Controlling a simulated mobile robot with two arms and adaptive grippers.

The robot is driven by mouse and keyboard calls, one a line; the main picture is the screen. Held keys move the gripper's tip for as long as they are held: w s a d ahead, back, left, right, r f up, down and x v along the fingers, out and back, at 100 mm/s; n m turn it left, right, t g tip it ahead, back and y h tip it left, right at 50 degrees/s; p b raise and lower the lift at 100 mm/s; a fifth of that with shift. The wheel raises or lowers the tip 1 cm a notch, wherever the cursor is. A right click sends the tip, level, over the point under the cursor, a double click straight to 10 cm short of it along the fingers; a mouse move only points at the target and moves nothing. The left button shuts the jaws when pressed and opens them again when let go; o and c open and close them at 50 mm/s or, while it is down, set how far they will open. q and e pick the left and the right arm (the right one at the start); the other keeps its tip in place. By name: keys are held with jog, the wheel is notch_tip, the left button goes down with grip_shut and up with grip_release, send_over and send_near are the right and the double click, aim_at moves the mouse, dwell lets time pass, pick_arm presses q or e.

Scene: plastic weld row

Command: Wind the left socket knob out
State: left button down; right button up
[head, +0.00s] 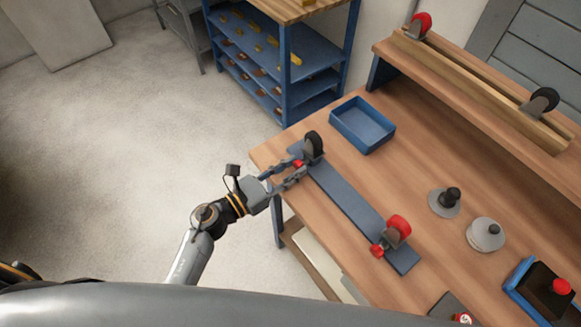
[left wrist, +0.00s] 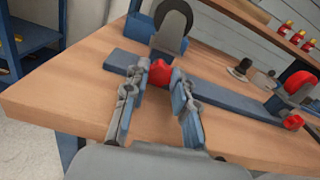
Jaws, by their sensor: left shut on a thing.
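A blue bar (head: 345,200) lies on the wooden bench with a socket at each end. The left socket (left wrist: 168,45) holds an upright black disc (head: 313,144). Its red knob (left wrist: 161,71) faces my left gripper (left wrist: 162,76). The gripper's two fingers are shut on this knob, one on each side; in the head view the fingers (head: 294,172) partly hide it. The right socket (head: 391,238) holds a red disc (head: 399,226) and has its own red knob (head: 377,250), apart from the gripper. My right gripper is not in view.
A blue tray (head: 363,126) stands behind the bar. A grey base with a black knob (head: 452,196) and a light grey round piece (head: 486,235) stand to the right. A raised wooden rack (head: 480,84) runs along the back. A blue shelf (head: 285,60) stands beyond the bench.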

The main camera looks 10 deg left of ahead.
pick_arm(q)
jog(key=shift+n+p, duration=0.45)
jog(key=shift+n, duration=1.75)
jog(key=c, duration=1.1)
grip_release()
jog(key=v, duration=1.2)
